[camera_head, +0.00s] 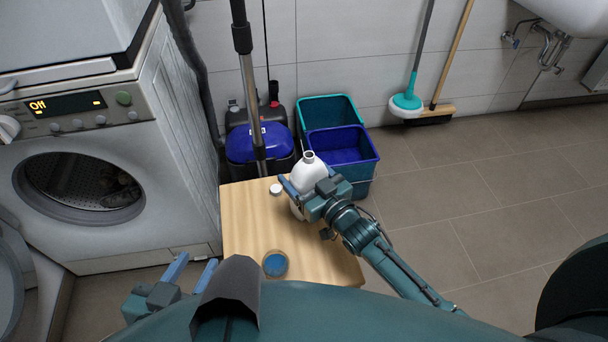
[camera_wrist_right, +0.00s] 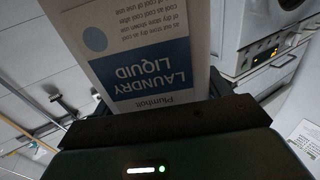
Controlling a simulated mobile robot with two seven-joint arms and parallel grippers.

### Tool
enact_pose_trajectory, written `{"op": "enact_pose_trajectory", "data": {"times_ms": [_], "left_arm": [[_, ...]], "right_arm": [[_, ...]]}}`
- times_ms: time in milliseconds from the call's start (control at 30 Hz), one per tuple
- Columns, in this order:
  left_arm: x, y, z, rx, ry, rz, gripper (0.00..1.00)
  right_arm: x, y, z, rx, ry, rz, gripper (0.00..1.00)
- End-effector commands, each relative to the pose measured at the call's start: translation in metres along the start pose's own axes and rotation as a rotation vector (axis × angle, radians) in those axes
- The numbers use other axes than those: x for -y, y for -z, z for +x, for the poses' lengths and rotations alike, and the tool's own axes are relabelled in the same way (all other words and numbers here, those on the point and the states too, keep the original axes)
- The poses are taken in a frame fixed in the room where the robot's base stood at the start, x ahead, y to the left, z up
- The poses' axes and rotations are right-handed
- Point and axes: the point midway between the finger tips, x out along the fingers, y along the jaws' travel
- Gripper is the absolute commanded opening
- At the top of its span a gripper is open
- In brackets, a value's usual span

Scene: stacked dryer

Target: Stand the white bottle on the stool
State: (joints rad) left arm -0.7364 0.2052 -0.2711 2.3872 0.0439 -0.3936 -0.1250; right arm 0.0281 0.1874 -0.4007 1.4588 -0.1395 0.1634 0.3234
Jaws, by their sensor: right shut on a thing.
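The white bottle (camera_head: 309,173) has an uncapped mouth at its top and looks about upright at the far right edge of the wooden stool (camera_head: 245,225). My right gripper (camera_head: 300,190) is shut on it. I cannot tell whether its base, hidden behind the gripper, touches the stool top. In the right wrist view the bottle's laundry liquid label (camera_wrist_right: 150,75) fills the upper middle and reads upside down. My left gripper (camera_head: 190,275) is open and empty, low at the left, in front of the stool.
On the stool are a small white cap (camera_head: 276,189) and a round blue-topped container (camera_head: 274,263). Teal and blue buckets (camera_head: 341,146) and a blue vacuum (camera_head: 255,143) stand behind it. The stacked dryer (camera_head: 100,150) is at left. Floor at right is clear.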

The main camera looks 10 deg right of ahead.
Motion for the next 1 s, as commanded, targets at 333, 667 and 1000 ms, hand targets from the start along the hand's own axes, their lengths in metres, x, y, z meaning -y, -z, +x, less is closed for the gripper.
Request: {"op": "enact_pose_trajectory", "data": {"times_ms": [333,667,1000], "left_arm": [[0.0,-0.003,0.001,0.005,-0.001,0.004,0.36],[0.0,-0.002,0.0,0.006,-0.002,0.003,0.36],[0.004,0.013,-0.006,-0.011,0.009,-0.021,0.36]], "right_arm": [[0.0,-0.003,0.0,0.001,0.0,0.0,0.9],[0.0,-0.002,0.0,0.001,0.0,0.0,0.97],[0.0,0.001,-0.05,0.006,0.0,0.0,0.97]]}}
